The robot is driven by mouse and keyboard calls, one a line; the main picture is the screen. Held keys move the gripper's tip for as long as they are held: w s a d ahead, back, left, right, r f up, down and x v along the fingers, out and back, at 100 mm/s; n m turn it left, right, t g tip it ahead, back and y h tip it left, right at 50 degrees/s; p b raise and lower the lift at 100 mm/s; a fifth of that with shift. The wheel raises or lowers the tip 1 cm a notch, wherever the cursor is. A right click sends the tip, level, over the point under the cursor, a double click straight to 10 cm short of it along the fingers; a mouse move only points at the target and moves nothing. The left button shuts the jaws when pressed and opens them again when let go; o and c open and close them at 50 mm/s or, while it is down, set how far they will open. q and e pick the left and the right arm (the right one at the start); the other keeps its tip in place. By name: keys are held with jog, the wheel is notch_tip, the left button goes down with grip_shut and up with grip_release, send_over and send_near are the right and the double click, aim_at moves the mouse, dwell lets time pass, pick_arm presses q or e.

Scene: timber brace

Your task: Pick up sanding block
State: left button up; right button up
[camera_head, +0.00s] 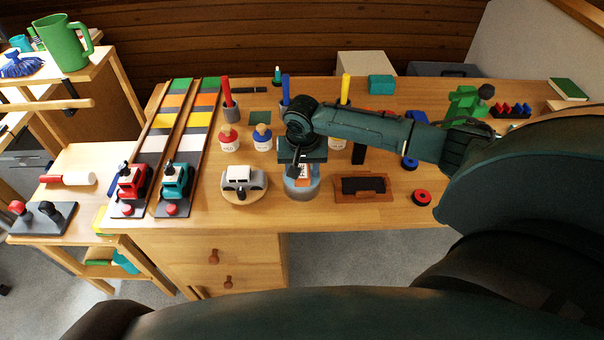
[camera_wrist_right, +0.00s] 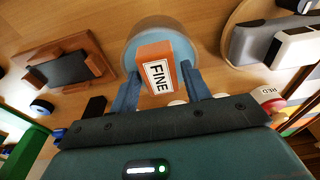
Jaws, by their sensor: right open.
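The sanding block is an orange block with a white "FINE" label (camera_wrist_right: 157,76), resting on a round blue-grey holder (camera_wrist_right: 142,32). In the head view the block (camera_head: 303,182) shows only partly below my right gripper (camera_head: 300,166), and the holder (camera_head: 301,193) is under it. My right gripper is open. In the right wrist view its two blue-grey fingers (camera_wrist_right: 160,84) stand on either side of the block, with a narrow gap visible on each side. Whether the fingers reach down to grasping depth is hard to tell. My left gripper is not in view.
A grey-and-white toy vehicle on a round wooden base (camera_head: 242,184) stands close left of the holder. A brown tray with a dark block (camera_head: 363,187) lies close right. A red-and-black ring (camera_head: 422,197) lies farther right. Paint bottles (camera_head: 262,138) stand behind.

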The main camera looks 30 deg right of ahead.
jog(key=shift+f, duration=0.6)
jog(key=c, duration=0.8)
jog(key=shift+r, duration=0.15)
notch_tip(320, 180, up, 10)
jog(key=shift+f, duration=0.1)
jog(key=o, duration=0.4)
jog(key=shift+c, duration=1.2)
